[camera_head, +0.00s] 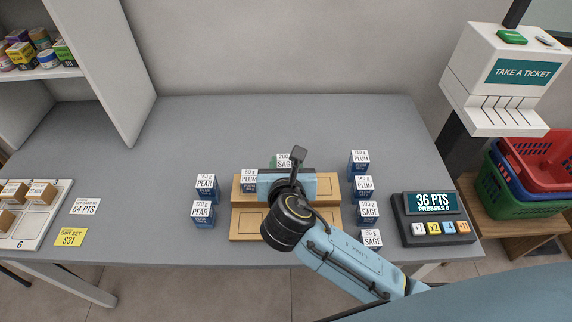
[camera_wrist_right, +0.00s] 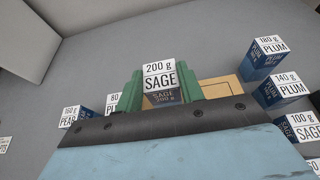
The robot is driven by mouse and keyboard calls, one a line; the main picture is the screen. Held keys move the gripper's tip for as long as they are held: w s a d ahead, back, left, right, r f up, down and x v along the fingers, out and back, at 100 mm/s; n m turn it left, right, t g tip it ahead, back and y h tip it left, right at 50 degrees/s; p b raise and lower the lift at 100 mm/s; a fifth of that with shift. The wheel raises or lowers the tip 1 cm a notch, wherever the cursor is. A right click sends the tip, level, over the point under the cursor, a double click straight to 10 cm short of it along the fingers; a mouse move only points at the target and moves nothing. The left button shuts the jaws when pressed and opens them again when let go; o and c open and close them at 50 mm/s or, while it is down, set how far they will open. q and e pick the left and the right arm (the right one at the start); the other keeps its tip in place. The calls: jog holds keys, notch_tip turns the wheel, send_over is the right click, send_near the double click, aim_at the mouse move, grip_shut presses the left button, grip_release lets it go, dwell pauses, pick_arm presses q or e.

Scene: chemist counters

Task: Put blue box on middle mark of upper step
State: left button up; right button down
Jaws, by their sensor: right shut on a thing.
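A blue box with a white "200 g SAGE" label (camera_wrist_right: 159,78) is between the green fingers of my right gripper (camera_wrist_right: 160,90), which is shut on it. In the head view the box's top (camera_head: 286,158) shows just behind my wrist. The wooden two-step stand has its upper step (camera_head: 328,188) at the back and its lower step (camera_head: 246,225) in front. A blue "PLUM" box (camera_head: 249,180) stands at the left of the upper step. My wrist hides the middle of the upper step, so the middle mark and the gap beneath the held box cannot be seen. My left gripper is out of view.
Blue PEAR boxes (camera_head: 206,187) stand left of the stand. Several PLUM and SAGE boxes (camera_head: 363,187) line its right side. A display with buttons (camera_head: 432,217) sits at the right. A white tray with boxes (camera_head: 47,214) lies at the left. The back of the table is clear.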

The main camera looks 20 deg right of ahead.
jog(key=c, duration=0.9)
grip_release()
jog(key=shift+r, duration=0.1)
jog(key=p+v, duration=0.2)
jog(key=v, duration=1)
